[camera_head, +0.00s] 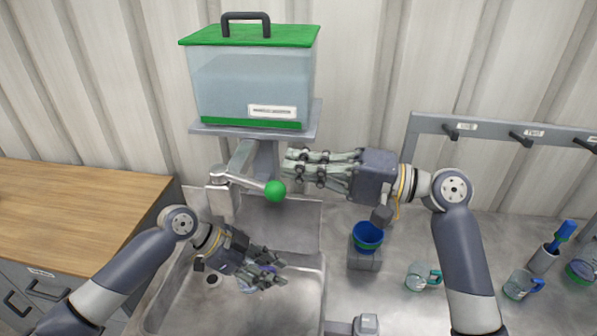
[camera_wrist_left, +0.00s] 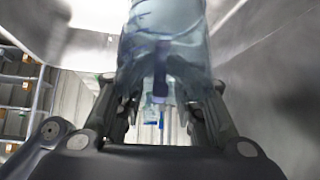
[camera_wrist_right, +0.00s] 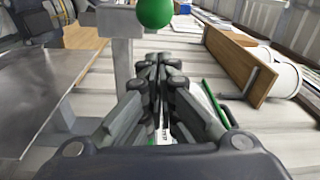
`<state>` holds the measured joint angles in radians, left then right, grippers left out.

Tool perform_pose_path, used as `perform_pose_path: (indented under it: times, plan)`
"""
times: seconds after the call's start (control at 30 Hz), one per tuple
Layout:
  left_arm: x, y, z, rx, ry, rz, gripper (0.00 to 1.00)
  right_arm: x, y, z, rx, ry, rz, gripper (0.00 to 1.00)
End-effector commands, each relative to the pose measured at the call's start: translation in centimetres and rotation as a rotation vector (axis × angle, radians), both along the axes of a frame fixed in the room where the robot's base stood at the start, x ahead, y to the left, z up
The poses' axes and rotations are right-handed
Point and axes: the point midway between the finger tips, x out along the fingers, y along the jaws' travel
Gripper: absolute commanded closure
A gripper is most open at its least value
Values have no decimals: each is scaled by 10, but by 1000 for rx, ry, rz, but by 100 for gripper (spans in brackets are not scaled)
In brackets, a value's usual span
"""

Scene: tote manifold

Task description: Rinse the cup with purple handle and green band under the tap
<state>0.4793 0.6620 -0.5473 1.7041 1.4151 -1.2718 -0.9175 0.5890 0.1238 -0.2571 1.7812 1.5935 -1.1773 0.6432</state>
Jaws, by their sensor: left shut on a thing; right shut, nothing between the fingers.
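My left gripper (camera_head: 272,272) is inside the sink (camera_head: 205,272), shut on a clear cup with a purple handle (camera_head: 264,268). In the left wrist view the cup (camera_wrist_left: 165,45) stands between the fingers with its dark purple handle (camera_wrist_left: 160,68) towards me. The fingers hide much of it; I cannot make out a green band. The grey tap (camera_head: 222,197) stands at the sink's back edge, with a lever ending in a green ball (camera_head: 275,190). My right gripper (camera_head: 300,165) is shut and empty, just above and right of the ball. The ball (camera_wrist_right: 155,12) also shows beyond its fingertips.
A water tank with a green lid (camera_head: 250,85) stands on a shelf above the tap. Right of the sink are a blue cup (camera_head: 367,236) on a grey block, a teal-handled cup (camera_head: 417,277) and a blue-handled cup (camera_head: 518,285). A hook rail (camera_head: 490,130) is behind.

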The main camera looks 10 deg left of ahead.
Motion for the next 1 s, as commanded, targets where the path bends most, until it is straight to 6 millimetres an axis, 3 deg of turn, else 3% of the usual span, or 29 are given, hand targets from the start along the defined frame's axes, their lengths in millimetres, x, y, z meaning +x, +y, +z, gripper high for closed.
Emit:
perform_pose_path:
  times: [0.1, 0.3, 0.53, 0.7, 1.0]
  plan:
    - [0, 0, 0, 0, 0, 0, 98, 19, 1, 4, -1, 0, -1, 100]
    - [0, 0, 0, 0, 0, 0, 98, 3, -46, -1, -3, 0, -3, 100]
    - [0, 0, 0, 0, 0, 0, 98, -9, -82, -3, -3, 1, -1, 100]
    - [0, 0, 0, 0, 0, 0, 98, -13, -93, -3, -1, 1, 0, 100]
    - [0, 0, 0, 0, 0, 0, 98, -14, -95, -3, 0, 0, 0, 100]
